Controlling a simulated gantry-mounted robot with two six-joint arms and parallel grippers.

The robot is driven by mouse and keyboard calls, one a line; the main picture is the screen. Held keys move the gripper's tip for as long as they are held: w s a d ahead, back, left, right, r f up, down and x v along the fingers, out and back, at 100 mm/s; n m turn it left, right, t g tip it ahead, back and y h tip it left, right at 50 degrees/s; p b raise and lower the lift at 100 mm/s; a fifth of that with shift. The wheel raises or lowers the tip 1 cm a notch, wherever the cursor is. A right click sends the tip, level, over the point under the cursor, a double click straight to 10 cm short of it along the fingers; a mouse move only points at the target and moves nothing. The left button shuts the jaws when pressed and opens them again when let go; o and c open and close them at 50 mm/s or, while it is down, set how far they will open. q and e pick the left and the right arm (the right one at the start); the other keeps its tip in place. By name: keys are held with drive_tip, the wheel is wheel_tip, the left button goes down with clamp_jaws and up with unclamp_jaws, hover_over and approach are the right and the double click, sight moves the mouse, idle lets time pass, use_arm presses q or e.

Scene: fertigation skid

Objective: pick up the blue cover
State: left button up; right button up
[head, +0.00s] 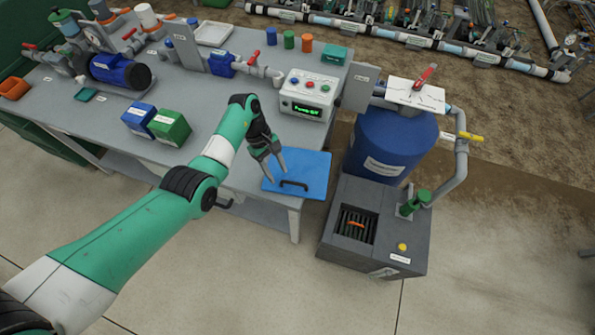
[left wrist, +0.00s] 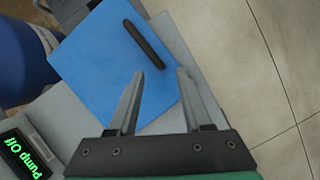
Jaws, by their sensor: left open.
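The blue cover (head: 312,172) is a flat square plate with a dark bar handle (head: 294,184). It lies at the front right corner of the grey table. My left gripper (head: 273,178) is open and empty, above the left part of the cover. In the left wrist view the cover (left wrist: 95,60) lies beyond the open fingers (left wrist: 157,75), and its black handle (left wrist: 143,44) is ahead of the fingertips, apart from them. My right gripper is not in view.
A control box (head: 308,94) with a lit display stands behind the cover. A blue tank (head: 385,145) and a dark grey box (head: 375,225) stand to the right. Blue and green boxes (head: 170,127) sit left on the table (head: 215,100). Floor in front is clear.

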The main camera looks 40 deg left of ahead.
sight(280, 178)
use_arm(q)
drive_tip(key=b+x, duration=0.1)
drive_tip(key=x, duration=0.2)
drive_tip(key=shift+s+d+f, duration=0.1)
drive_tip(key=shift+d+f, duration=0.1)
drive_tip(key=shift+f, duration=0.1)
drive_tip(key=shift+r, duration=0.1)
drive_tip(key=shift+c, duration=0.2)
clamp_jaws()
idle(0.8)
